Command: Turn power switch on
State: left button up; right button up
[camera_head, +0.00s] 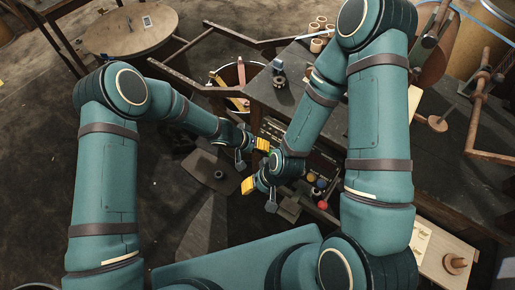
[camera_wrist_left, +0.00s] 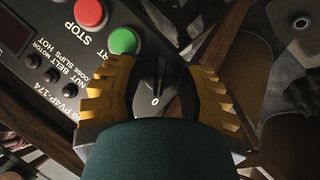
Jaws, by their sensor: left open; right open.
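The power switch (camera_wrist_left: 153,78) is a black rotary knob on the dark control panel (camera_wrist_left: 50,100) in the left wrist view. Its pointer lies nearly upright in the picture, with a "0" printed below it. My left gripper (camera_wrist_left: 162,92) is open, with one yellow ridged finger on each side of the knob; I cannot tell whether they touch it. In the head view, my left gripper (camera_head: 252,153) is beside the dark bench, and the knob cannot be made out. My right gripper (camera_head: 259,196) is open and empty just below the left one.
A red STOP button (camera_wrist_left: 90,12) and a green START button (camera_wrist_left: 123,41) sit close to the left finger. In the head view, a bucket of tools (camera_head: 238,76) stands behind the grippers, and a round wooden table (camera_head: 130,32) is at the far left.

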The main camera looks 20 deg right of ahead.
pick_arm(q)
grip_shut()
dwell(0.6)
jog(key=m+y+b, duration=0.1)
jog(key=m+b, duration=0.1)
jog(key=b, duration=0.1)
jog(key=shift+d+f+t, duration=0.1)
jog(key=shift+f+t, duration=0.05)
jog(key=shift+t, duration=0.25)
jog(key=shift+s+m+t+y+b, duration=0.1)
jog(key=shift+m+t+y+b, duration=0.25)
jog(key=shift+m+y, duration=0.35)
jog(key=m+t+y, duration=0.1)
jog(key=m+t, duration=0.1)
jog(key=m, duration=0.1)
